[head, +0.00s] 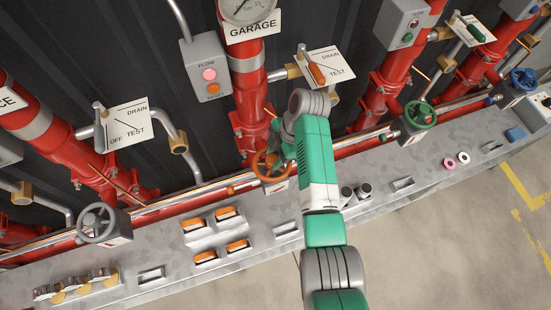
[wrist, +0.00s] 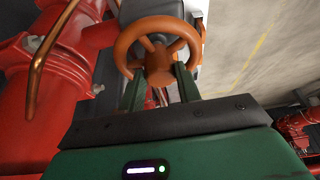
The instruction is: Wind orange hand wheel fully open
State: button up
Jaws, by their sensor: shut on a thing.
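The exact contact of the fingertips is partly hidden behind the rim and spokes. In the head view my arm covers the right side of the wheel, and the fingers are hidden.
A grey hand wheel (head: 97,223) stands at the left, a green one (head: 420,115) and a blue one (head: 523,79) at the right. A lever with a DRAIN/TEST plate (head: 331,66) is above my arm. Red pipe (wrist: 45,90) is close on the left.

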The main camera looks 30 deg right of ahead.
jog(key=n+b, duration=0.1)
jog(key=n+g+b, duration=0.1)
jog(key=shift+w+f+n, duration=0.15)
jog(key=shift+f+n, duration=0.05)
jog(key=shift+n, duration=0.1)
jog(key=shift+r+n, duration=0.2)
jog(key=shift+n, duration=0.1)
